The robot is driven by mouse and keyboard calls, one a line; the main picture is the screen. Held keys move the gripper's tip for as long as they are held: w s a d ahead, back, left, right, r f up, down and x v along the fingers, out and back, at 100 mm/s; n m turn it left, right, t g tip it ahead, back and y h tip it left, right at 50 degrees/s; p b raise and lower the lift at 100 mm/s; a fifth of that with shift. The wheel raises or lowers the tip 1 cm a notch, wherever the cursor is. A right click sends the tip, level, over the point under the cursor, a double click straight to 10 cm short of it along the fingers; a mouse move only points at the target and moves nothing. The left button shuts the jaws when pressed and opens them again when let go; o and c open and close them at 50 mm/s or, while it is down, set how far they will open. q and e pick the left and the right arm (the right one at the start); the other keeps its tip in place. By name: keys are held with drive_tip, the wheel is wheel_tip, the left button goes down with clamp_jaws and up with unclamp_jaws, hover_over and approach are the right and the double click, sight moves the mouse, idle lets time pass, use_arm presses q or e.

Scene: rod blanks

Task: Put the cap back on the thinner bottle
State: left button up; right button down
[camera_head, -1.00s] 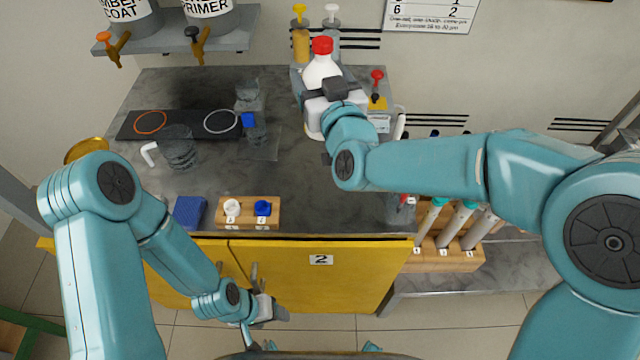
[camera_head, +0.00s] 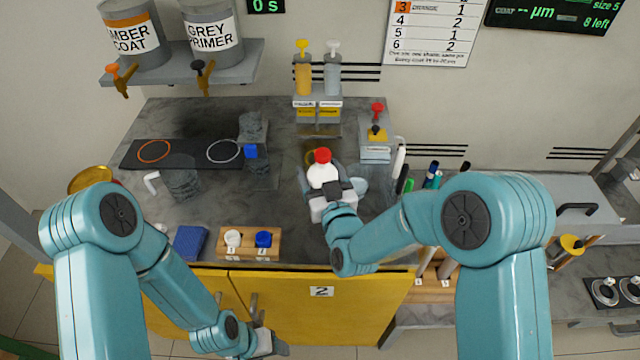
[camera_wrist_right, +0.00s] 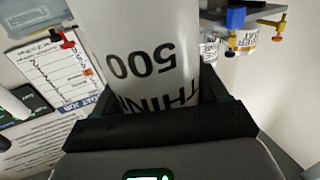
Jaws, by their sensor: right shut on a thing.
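The white thinner bottle (camera_head: 321,174) is upright in my right gripper (camera_head: 331,194), over the middle of the grey worktop. A red cap (camera_head: 322,155) shows on its top in the head view. In the right wrist view the bottle (camera_wrist_right: 140,45) fills the space between the fingers, with part of "THIN" and "500" readable upside down. Its top is outside that view. I cannot tell whether its base touches the worktop. My left gripper (camera_head: 266,343) is low in front of the yellow cabinet, away from the bottle; its jaw opening is unclear.
A wooden block (camera_head: 248,254) with white and blue pieces stands at the worktop's front, beside a blue sponge-like block (camera_head: 190,242). A dark mat (camera_head: 183,153) and clear containers lie left. Dispensers (camera_head: 303,75) stand behind the bottle.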

drive_tip(key=shift+s+r, duration=0.1)
drive_tip(key=shift+s, duration=0.05)
drive_tip(key=shift+f, duration=1.95)
drive_tip(key=shift+f, duration=0.15)
drive_tip(key=shift+c, duration=0.2)
unclamp_jaws()
